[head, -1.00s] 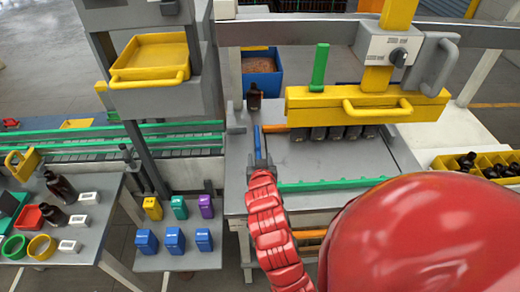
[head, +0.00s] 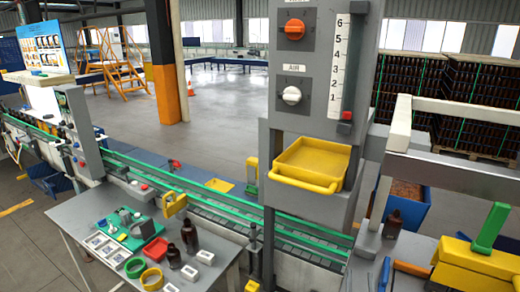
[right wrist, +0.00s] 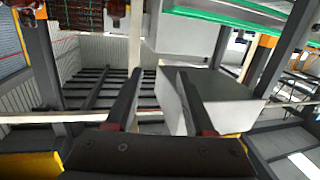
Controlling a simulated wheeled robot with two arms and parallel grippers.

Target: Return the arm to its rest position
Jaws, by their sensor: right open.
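My right gripper (right wrist: 156,100) shows in the right wrist view with its two dark fingers apart and nothing between them. In the head view my red arm is out of the picture, and I cannot make out the right gripper clearly at the bottom edge. My left gripper is in neither view. A dark amber bottle (head: 392,225) stands upright at the back of the right-hand station, apart from any gripper I can see. Two more dark bottles, one tall (head: 189,236) and one shorter (head: 173,256), stand on the left table (head: 95,212).
A grey column with a yellow tray (head: 312,160) stands right of centre. A conveyor with green rails (head: 190,185) runs behind the left table. A yellow block with a green handle (head: 490,228) is at the right. In the wrist view a pale grey box (right wrist: 215,95) sits close beside the right finger.

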